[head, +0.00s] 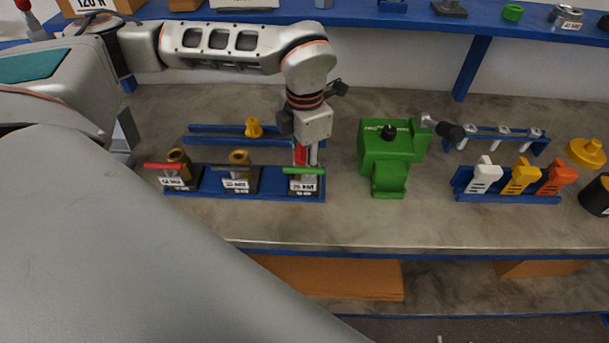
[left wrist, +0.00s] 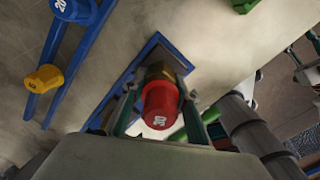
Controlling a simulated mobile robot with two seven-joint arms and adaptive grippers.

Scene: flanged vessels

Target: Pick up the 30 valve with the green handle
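The valve with the green handle stands at the right end of a blue rack (head: 215,189) in the head view; its green handle (head: 303,171) points sideways above a white label too small to read. In the left wrist view its red cap (left wrist: 160,103) marked 30 faces the camera, with part of the green handle (left wrist: 178,134) beside it. My left gripper (head: 304,150) is directly above this valve, pointing down. In the left wrist view its fingers (left wrist: 160,115) stand apart on either side of the red cap, with gaps visible.
Valves with a red handle (head: 165,166) and a grey handle (head: 236,168) stand left on the same rack. Behind is another blue rack with a yellow piece (head: 254,128). A green vise-like fixture (head: 390,155) stands close to the right. Bare bench lies in front.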

